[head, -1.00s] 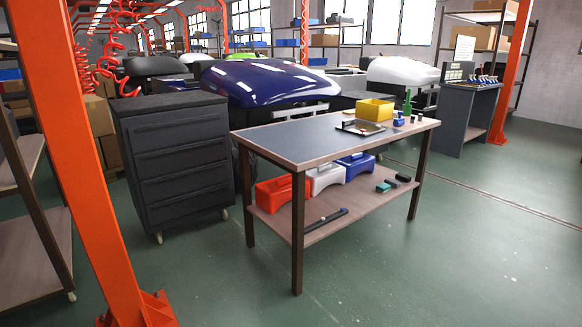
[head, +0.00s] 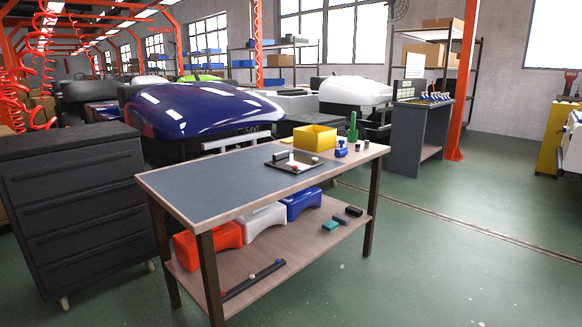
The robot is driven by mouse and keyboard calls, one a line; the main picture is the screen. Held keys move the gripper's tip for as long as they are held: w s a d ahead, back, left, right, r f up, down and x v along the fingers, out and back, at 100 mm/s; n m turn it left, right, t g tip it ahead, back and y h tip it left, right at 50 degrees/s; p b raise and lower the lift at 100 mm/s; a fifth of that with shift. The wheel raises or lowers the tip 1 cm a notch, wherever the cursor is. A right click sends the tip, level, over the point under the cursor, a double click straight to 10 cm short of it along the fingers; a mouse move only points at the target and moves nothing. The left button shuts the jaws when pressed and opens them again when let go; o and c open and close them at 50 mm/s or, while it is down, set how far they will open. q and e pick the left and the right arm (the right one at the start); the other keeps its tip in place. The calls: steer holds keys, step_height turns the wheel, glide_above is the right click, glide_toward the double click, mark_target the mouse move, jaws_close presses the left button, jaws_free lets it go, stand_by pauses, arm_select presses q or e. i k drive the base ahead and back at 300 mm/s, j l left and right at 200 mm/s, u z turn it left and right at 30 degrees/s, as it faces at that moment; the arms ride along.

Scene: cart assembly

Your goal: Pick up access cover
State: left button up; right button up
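I cannot make out for certain which thing is the access cover. A dark, shallow tray (head: 274,164) with a pale inside and small white and red items lies on the workbench (head: 215,186), right of the middle. Its contents are too small to tell apart. Neither of my grippers is in view.
A yellow bin (head: 315,138), a green bottle (head: 353,127) and small blue items (head: 341,150) stand at the bench's far right. A black drawer cabinet (head: 75,210) stands left.

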mark_target(283, 161)
steer(key=i+l+u, duration=0.1)
steer(key=u, duration=0.5)
steer(key=i+l+u, duration=0.2)
steer(key=l+u, duration=0.15)
steer(key=i+l+u, duration=0.15)
steer(key=l+u, duration=0.2)
steer(key=i+l+u, duration=0.1)
steer(key=l+u, duration=0.25)
